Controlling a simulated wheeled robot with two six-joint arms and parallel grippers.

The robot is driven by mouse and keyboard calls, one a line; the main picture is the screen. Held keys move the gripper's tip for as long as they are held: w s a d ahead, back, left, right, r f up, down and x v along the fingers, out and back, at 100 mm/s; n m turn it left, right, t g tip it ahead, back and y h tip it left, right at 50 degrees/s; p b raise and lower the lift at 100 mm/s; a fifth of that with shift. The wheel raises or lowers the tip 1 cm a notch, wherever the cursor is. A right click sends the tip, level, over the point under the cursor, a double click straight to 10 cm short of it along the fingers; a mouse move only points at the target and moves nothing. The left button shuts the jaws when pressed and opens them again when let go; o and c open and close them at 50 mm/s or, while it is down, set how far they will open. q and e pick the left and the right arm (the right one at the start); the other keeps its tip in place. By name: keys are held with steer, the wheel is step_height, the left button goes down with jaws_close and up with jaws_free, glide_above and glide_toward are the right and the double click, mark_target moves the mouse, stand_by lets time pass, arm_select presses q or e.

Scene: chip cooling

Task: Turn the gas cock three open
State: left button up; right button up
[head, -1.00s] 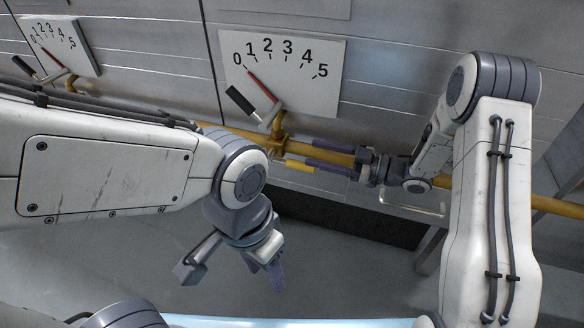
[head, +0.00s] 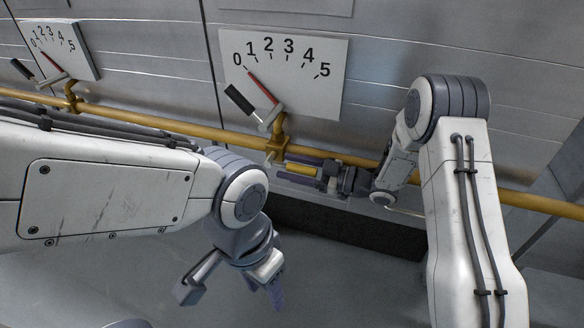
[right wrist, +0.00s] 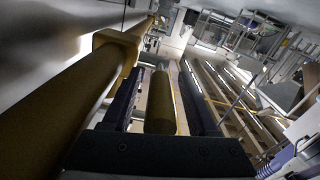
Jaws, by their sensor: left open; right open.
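The gas cock has a short yellow cylindrical handle (head: 298,169) below the yellow pipe, under the larger white dial plate (head: 322,90) marked 0 to 5. The dial's red pointer (head: 262,86) points near 0, beside a black bar. My right gripper (head: 300,168) is open, with its fingers on either side of the handle. In the right wrist view the yellow handle (right wrist: 161,100) lies lengthwise between the two dark fingers, with a gap visible beside it. My left gripper (head: 232,288) is open and empty, low and left of the cock.
A yellow pipe (head: 450,184) runs across the grey metal wall. A second dial plate (head: 65,48) with its own pointer hangs at the upper left. A dark recess lies below the pipe. Floor space around my left gripper is clear.

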jaws_close()
stand_by(1.3)
